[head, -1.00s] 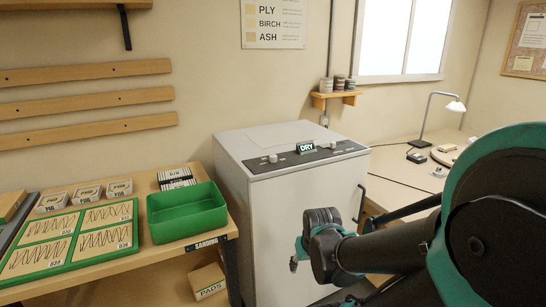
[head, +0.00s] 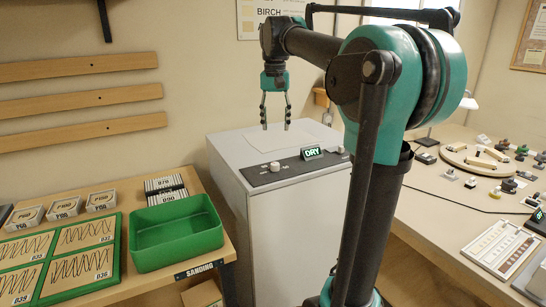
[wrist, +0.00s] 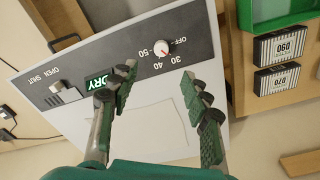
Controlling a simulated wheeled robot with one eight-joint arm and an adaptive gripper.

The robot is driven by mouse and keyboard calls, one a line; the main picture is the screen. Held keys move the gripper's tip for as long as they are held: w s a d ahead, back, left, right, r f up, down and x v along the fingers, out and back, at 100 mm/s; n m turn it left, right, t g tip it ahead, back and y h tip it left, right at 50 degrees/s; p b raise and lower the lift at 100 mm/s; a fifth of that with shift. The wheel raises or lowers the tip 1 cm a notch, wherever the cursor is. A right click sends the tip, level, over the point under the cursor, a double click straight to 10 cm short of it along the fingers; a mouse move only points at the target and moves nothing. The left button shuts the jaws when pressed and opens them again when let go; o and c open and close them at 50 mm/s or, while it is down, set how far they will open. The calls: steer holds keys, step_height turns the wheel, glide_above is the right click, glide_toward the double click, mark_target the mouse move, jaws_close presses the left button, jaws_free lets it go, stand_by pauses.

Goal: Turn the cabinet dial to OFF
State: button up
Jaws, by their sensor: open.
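The white cabinet (head: 275,235) stands in the middle of the head view with a dark control panel along its top front edge. The pale round dial (head: 275,167) is on the panel's left part. In the wrist view the dial (wrist: 162,48) has a small red mark, and OFF, 50, 40 and 30 are printed around it. The mark seems to face the 30 and 40 side; its exact setting is hard to tell. My gripper (head: 275,126) is open and empty, pointing down above the cabinet top. Its fingers (wrist: 157,77) are apart from the dial.
A lit DRY sign (head: 312,152) stands on the panel beside the dial. An OPEN/SHUT switch (wrist: 60,88) is at the panel's other end. A green bin (head: 176,235) is on the left bench. A round wooden board (head: 474,158) lies on the right bench.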

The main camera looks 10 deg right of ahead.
mark_target(274, 163)
steer(key=f, duration=0.9)
steer(key=w+f, duration=0.1)
steer(key=f, duration=0.4)
steer(key=shift+w+f, duration=0.1)
steer(key=shift+f, duration=0.2)
steer(key=shift+c, duration=0.4)
jaws_close()
steer(key=shift+n, duration=0.3)
steer(key=n, duration=0.5)
steer(key=shift+n, duration=0.3)
steer(key=n, duration=0.5)
steer(key=shift+n, duration=0.4)
